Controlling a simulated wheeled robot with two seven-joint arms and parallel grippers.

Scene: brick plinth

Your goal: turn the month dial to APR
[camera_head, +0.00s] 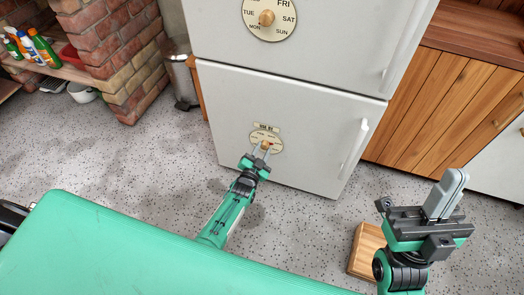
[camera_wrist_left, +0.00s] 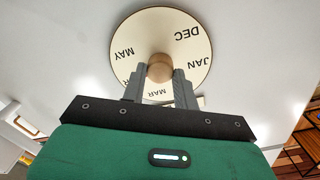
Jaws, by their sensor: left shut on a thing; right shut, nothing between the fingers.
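The month dial (camera_head: 277,146) is a round cream disc on the lower door of the white fridge. In the left wrist view the dial (camera_wrist_left: 150,30) shows DEC at upper right, JAN at right, MAY at left and MAR at the bottom between my fingers. A label ending in R at lower left is partly hidden by a finger. My left gripper (camera_head: 262,152) is shut on the dial's wooden centre knob (camera_wrist_left: 160,66), one finger on each side. My right gripper (camera_head: 449,190) is shut and empty, pointing up at the right, away from the dial.
A small label plate (camera_head: 266,127) sits above the month dial. A larger weekday dial (camera_head: 285,30) is on the upper door. A green surface (camera_head: 140,250) fills the lower left foreground. Wooden cabinets (camera_head: 420,105) are on the right.

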